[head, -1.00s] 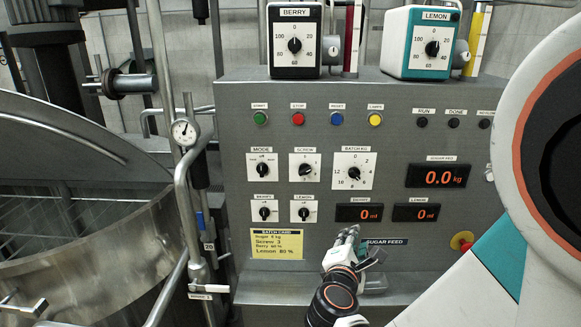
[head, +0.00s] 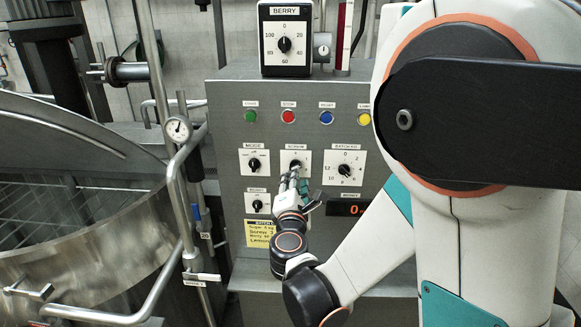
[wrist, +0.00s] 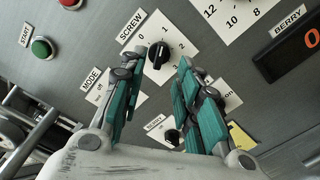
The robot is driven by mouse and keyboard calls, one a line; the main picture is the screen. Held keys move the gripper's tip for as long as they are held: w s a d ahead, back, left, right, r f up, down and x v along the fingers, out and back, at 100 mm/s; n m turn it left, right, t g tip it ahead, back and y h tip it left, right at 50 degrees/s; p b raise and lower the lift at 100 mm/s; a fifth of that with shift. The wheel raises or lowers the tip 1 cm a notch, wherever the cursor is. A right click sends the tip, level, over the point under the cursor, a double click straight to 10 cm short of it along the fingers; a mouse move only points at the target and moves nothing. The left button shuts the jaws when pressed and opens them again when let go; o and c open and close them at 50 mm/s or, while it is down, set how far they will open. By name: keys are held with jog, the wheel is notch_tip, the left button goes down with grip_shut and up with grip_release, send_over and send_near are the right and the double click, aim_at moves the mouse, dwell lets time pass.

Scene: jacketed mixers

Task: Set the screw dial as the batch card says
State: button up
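My gripper (head: 291,178) is at the dial's lower edge in the head view. In the wrist view its teal fingers (wrist: 166,60) are apart, with the knob between their tips; I cannot tell whether they touch it. The yellow batch card (head: 258,234) is partly covered by my arm; its screw line reads 3 in the earlier view.
Close by are the mode dial (head: 254,162), the berry dial (head: 257,205) and the batch kg dial (head: 345,170). Green (head: 250,115), red (head: 288,116) and blue (head: 326,117) buttons sit above. A steel vessel (head: 90,250) and pipes stand at the left.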

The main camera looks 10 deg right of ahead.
jog(key=x, duration=0.6)
jog(key=shift+w, duration=0.4)
jog(key=shift+d, duration=0.1)
grip_shut()
